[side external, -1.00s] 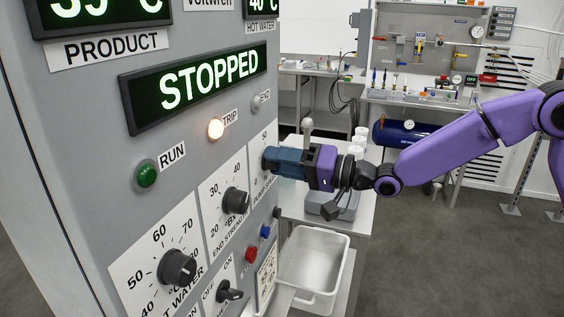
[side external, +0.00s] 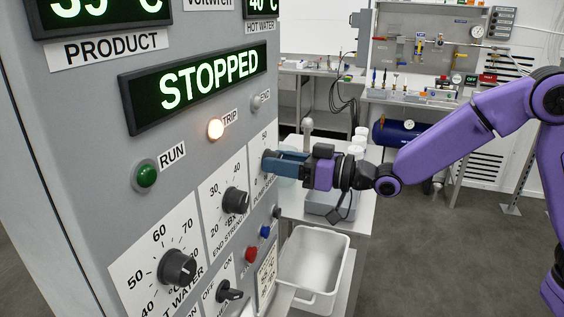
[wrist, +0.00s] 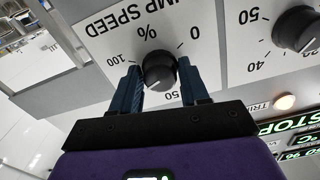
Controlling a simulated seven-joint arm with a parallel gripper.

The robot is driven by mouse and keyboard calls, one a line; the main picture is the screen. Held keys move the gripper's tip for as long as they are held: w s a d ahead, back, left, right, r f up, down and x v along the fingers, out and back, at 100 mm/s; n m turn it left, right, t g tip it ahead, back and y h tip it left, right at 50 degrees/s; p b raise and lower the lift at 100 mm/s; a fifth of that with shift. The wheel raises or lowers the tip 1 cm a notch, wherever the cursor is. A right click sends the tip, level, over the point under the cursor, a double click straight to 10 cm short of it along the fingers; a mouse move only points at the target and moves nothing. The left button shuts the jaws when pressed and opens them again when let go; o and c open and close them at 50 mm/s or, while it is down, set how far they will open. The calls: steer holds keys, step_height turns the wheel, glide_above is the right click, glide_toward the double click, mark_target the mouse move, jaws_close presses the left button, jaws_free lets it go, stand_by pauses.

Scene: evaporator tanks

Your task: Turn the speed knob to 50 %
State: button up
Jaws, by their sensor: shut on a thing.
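The black pump speed knob (wrist: 159,71) is on a white panel (wrist: 112,38) marked "%", 0, 50 and 100. My gripper (wrist: 160,74) has one blue finger on each side of the knob and is shut on it. A pale mark shows on the knob's lower part in the wrist view, near the 50 side; its exact reading is unclear. In the side view my gripper (side external: 270,163) reaches the panel from the right and hides the knob. The display (side external: 208,84) reads STOPPED.
The end strength knob (side external: 236,200) is just left of my gripper; it shows in the wrist view too (wrist: 296,28). The hot water knob (side external: 177,267) is lower left. The trip lamp (side external: 215,129) is lit. A white bin (side external: 314,270) stands below.

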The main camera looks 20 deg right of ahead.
steer(key=shift+n, duration=6.7)
steer(key=o, duration=1.1)
steer(key=shift+c, duration=0.2)
steer(key=v, duration=1.7)
